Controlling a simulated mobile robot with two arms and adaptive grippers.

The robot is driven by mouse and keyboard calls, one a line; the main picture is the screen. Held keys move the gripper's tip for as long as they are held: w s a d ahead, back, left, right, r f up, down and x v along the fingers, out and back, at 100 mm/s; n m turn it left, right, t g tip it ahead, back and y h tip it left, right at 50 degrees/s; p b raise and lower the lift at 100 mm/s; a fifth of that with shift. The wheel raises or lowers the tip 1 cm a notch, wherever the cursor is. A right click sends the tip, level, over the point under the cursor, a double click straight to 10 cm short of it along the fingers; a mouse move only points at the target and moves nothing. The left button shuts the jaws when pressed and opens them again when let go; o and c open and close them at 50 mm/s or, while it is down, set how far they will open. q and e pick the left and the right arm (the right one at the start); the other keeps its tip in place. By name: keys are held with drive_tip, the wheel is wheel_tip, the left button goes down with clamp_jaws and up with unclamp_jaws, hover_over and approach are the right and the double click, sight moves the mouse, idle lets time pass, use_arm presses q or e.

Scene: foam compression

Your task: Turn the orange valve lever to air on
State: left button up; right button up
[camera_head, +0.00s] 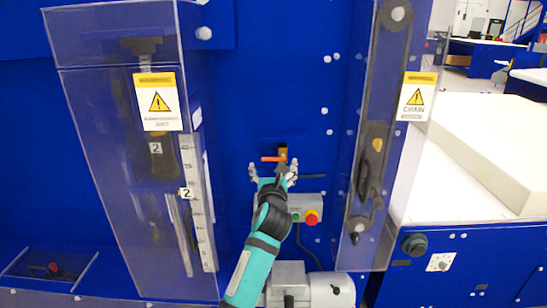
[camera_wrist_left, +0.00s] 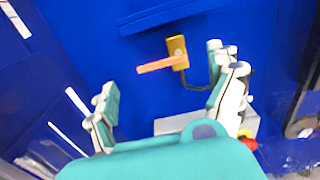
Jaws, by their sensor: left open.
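The orange valve lever (camera_head: 271,159) sticks out to the left from a small brass valve body (camera_head: 282,152) on the blue machine panel. In the left wrist view, the lever (camera_wrist_left: 161,64) points left from the brass body (camera_wrist_left: 177,47), tilted slightly down at its free end. My left gripper (camera_head: 273,172) is in front of the panel, just below the lever in the head view. In the left wrist view, my left gripper (camera_wrist_left: 165,90) has its fingers spread wide and empty, with the lever beyond and between them. No contact shows. My right gripper is out of view.
A control box with a red button (camera_head: 312,217) sits below the valve, partly behind my arm. Clear guards with warning labels stand left (camera_head: 158,101) and right (camera_head: 416,97). A dark hose runs from the valve. White foam (camera_head: 490,140) lies at the right.

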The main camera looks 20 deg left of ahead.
sight(273, 160)
use_arm(q)
drive_tip(key=shift+x, duration=2.4)
drive_tip(key=c, duration=1.2)
